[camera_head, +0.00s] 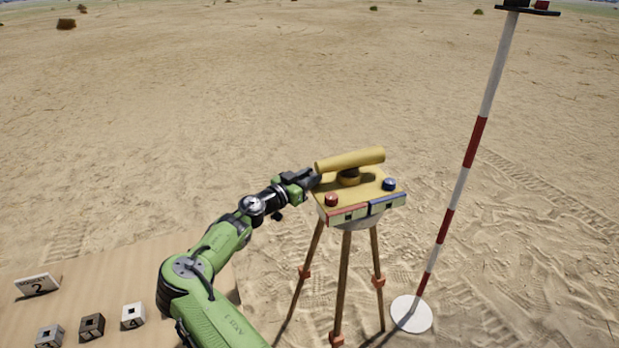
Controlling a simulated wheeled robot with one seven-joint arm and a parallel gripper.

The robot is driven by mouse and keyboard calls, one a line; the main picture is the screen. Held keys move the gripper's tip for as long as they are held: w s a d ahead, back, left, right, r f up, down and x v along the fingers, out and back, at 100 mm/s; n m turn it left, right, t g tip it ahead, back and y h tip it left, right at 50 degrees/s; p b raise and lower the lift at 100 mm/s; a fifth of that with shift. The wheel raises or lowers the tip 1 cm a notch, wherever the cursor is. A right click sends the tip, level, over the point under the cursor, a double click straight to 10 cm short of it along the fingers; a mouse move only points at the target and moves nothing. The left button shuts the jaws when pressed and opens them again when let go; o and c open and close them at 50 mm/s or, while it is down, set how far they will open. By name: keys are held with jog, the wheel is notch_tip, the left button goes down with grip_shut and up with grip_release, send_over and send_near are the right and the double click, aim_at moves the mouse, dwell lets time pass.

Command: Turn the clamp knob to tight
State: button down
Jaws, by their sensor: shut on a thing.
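A yellow survey instrument stands on a tripod right of centre. It has a yellow tube (350,159) on a short post above a flat yellow head (362,192). A red knob (331,199) and a blue knob (389,184) stand on the head's near corners, above a red and a blue label. My gripper (314,180) reaches in from the left and meets the head's left edge, just below the tube's left end. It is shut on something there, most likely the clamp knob. Its fingers hide the held part, so I cannot tell how far it is turned.
The wooden tripod legs (344,285) spread over sand below. A red and white pole (465,165) rises at the right from a white disc (411,314). At lower left a tan board (110,275) carries a "2" sign (38,285) and several small cubes (92,326).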

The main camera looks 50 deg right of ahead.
jog(key=shift+w+d+f+m+g+b, duration=0.15)
jog(key=shift+m+g+b, duration=0.45)
jog(key=shift+g+b, duration=0.35)
jog(key=shift+w+r+m+g+y+b, duration=0.1)
jog(key=shift+r+m+g+y+b, duration=0.2)
jog(key=shift+m+g, duration=0.55)
jog(key=shift+w+r+m+g+y+b, duration=0.2)
jog(key=shift+m+g+y, duration=0.3)
jog(key=shift+g, duration=0.6)
jog(key=shift+s+g, duration=0.15)
jog(key=shift+g, duration=0.15)
jog(key=shift+f+m, duration=0.15)
jog(key=shift+m, duration=0.2)
jog(key=c, duration=0.8)
grip_release()
jog(key=shift+f+y, duration=0.15)
jog(key=shift+y, duration=0.15)
jog(key=shift+c, duration=0.2)
jog(key=p+v, duration=0.1)
jog(key=v, duration=1.5)
jog(key=shift+f, duration=0.2)
